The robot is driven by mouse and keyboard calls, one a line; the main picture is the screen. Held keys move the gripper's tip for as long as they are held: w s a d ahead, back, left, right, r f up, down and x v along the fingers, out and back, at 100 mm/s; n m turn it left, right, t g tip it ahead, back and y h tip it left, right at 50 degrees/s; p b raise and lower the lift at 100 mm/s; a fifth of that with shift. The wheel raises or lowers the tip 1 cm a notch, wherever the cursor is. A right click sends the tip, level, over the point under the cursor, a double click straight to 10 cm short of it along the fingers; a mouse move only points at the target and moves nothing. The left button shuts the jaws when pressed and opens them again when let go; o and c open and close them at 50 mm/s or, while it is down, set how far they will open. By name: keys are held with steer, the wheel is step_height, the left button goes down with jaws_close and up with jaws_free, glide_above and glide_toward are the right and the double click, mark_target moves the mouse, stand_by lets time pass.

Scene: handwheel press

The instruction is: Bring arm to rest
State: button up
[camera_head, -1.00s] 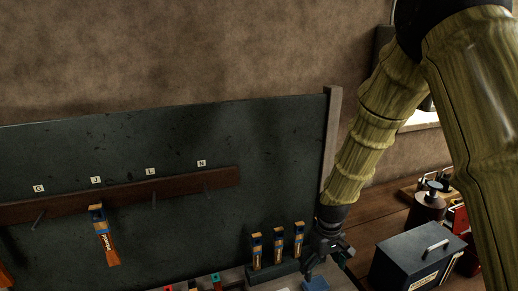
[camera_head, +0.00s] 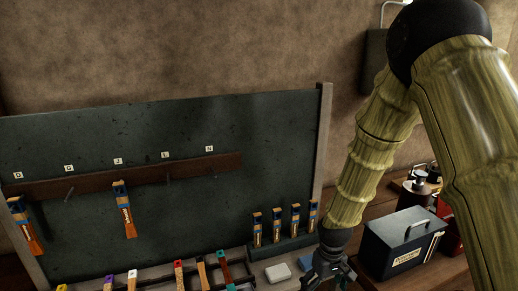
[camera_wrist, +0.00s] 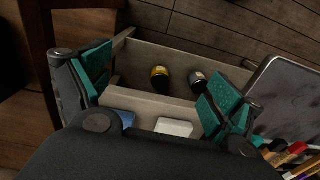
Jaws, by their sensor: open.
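My gripper (camera_head: 328,272) is at the lower right of the head view, at the end of my arm, in front of the rack of upright tools and left of the dark metal box. In the wrist view my gripper (camera_wrist: 155,90) has its two teal-padded fingers spread wide with nothing held between them. Below and between the fingers is a wooden tray (camera_wrist: 150,53) with a yellow-topped round item (camera_wrist: 160,76) and a grey-topped round item (camera_wrist: 197,80). A white block (camera_wrist: 174,127) lies nearer, apart from the fingers.
A dark box (camera_head: 405,243) with a handle stands right of my gripper. Several upright tools (camera_head: 276,225) stand in a rack to its left. A white block (camera_head: 278,272) lies on the bench. A dark board (camera_head: 130,140) carries a peg rail (camera_head: 90,185) with hanging tools.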

steer(key=s+d+f+m+b, duration=0.1)
steer(key=s+f+m, duration=0.1)
steer(key=s+f, duration=1.35)
steer(key=s+d+f+m, duration=0.1)
steer(key=s+f, duration=0.4)
steer(key=s, duration=0.4)
steer(key=s+d+f+m+b, duration=0.1)
steer(key=s+f, duration=0.4)
steer(key=s, duration=0.5)
steer(key=shift+d+f, duration=0.15)
steer(key=shift+d, duration=0.1)
steer(key=shift+o, duration=0.5)
